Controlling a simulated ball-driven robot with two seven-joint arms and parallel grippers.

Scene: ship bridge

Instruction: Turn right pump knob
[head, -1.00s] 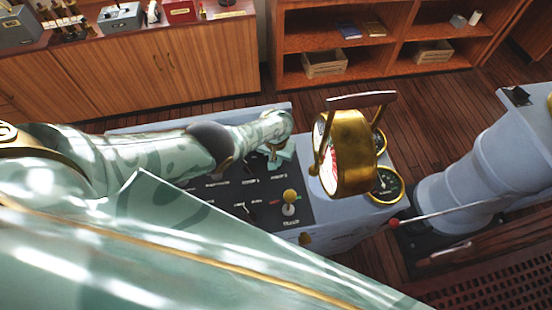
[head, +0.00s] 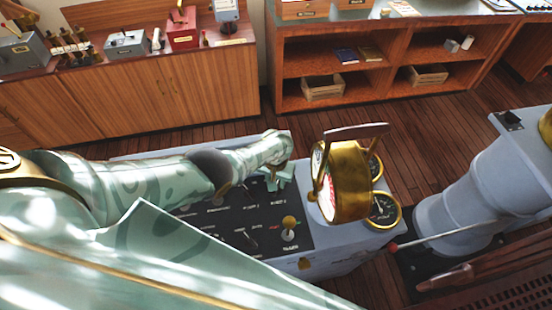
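A grey console with a black control panel (head: 262,237) stands in front of me. The panel carries several small levers or knobs with white labels too small to read for certain. My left arm comes in from the left across the panel. My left gripper (head: 275,180) points down at the panel's far right part, by one of the upper controls. The control there is mostly hidden by the gripper, and I cannot tell whether the fingers touch or grip it. A yellow-knobbed lever (head: 289,222) stands nearer to me on the panel. My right gripper is not in view.
A brass telegraph with a handle (head: 350,182) rises on the console's right, close to my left gripper. Brass gauges (head: 383,209) sit beside it. A grey pedestal (head: 455,190) stands at right. Wooden cabinets and shelves (head: 365,65) line the back, with bare floor between.

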